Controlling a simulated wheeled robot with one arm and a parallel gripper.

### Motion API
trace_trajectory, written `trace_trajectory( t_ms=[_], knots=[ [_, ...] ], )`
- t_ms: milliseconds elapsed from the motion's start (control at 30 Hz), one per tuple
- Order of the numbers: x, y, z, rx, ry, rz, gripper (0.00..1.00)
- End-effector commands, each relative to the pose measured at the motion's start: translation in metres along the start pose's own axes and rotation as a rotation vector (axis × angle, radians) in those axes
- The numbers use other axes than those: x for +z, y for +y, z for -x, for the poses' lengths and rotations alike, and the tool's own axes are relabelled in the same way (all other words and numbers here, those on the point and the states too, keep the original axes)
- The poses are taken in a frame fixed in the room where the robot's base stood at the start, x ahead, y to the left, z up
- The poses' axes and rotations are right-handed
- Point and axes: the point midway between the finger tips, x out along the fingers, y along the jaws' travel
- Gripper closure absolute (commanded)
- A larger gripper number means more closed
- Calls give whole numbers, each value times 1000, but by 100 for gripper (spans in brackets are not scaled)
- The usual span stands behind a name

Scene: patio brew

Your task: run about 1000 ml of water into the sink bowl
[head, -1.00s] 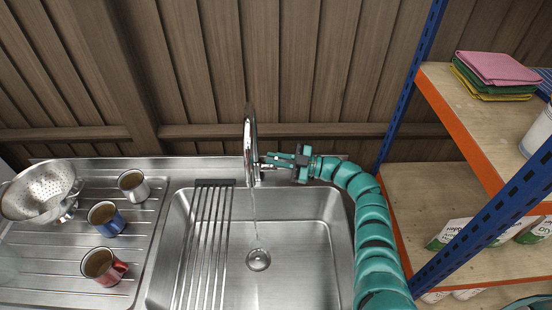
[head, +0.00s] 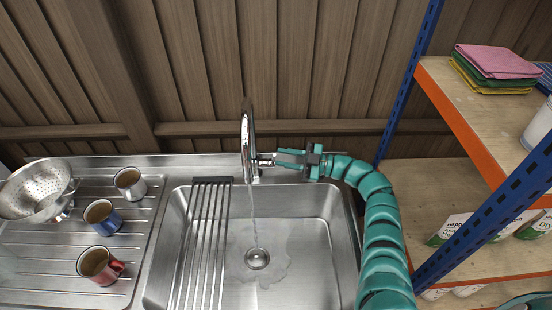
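The chrome tap (head: 248,140) stands at the back of the steel sink. A thin stream of water (head: 254,215) runs from its spout down to the drain (head: 257,258) in the sink bowl (head: 312,240). A shallow wet patch spreads around the drain. My teal gripper (head: 276,158) is at the tap's right side, with its fingertips at the small lever (head: 265,160). The fingers look close together there, but whether they grip the lever is too small to tell.
A roll-up rack (head: 203,240) covers the bowl's left part. On the drainboard (head: 50,270) stand a colander (head: 38,190) and white (head: 130,183), blue (head: 103,217) and red (head: 99,265) mugs. A shelf unit (head: 480,170) with folded cloths (head: 497,62) stands at right.

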Motion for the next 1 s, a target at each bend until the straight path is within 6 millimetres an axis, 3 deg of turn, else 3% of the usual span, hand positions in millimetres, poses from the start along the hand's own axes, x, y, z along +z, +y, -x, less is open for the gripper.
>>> trace_trajectory(
  t_ms=[200,400,600,1000],
  knots=[
    [4,-2,46,1,-2,0,74],
    [2,-2,74,-2,1,0,74],
    [0,0,84,-1,1,1,74],
    [0,0,84,-1,1,0,74]
  ],
)
